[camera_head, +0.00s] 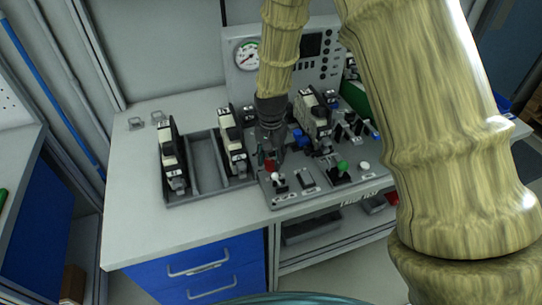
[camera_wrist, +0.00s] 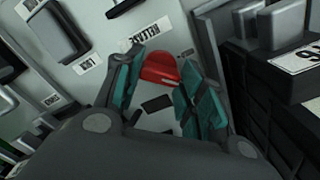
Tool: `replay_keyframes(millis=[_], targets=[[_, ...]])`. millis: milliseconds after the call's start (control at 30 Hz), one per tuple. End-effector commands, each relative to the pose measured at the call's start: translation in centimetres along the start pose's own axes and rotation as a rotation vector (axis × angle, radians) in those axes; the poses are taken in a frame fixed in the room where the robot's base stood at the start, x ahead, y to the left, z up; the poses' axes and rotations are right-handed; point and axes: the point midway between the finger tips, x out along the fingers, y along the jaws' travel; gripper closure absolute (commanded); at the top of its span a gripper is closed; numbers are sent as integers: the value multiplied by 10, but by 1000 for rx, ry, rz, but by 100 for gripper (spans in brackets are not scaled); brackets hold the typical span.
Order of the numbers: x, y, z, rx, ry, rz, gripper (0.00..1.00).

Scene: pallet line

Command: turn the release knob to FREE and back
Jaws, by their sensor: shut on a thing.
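The release knob is red and sits on the grey control panel (camera_head: 310,190). In the wrist view the red knob (camera_wrist: 160,68) lies between the teal-padded fingers of my gripper (camera_wrist: 158,95), beside a label that seems to read "RELEASE". My gripper (camera_head: 268,155) points down at the panel's left part in the head view, and the red knob (camera_head: 270,164) shows at its fingertips. My gripper is shut on the knob. The knob's lower part and its pointer direction are hidden, so its setting cannot be read.
A grey tray (camera_head: 208,190) with black-and-white modules stands left of the panel. A white-tipped lever (camera_head: 276,177), a green-tipped lever (camera_head: 342,166) and a white knob (camera_head: 364,166) are close by. A gauge (camera_head: 247,56) is on the upright board behind. The table's left front is clear.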

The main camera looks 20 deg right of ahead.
Motion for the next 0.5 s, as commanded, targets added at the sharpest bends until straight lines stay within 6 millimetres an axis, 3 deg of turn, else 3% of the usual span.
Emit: replay_keyframes(millis=[500], targets=[[-1,0,0,-474,0,0,85]])
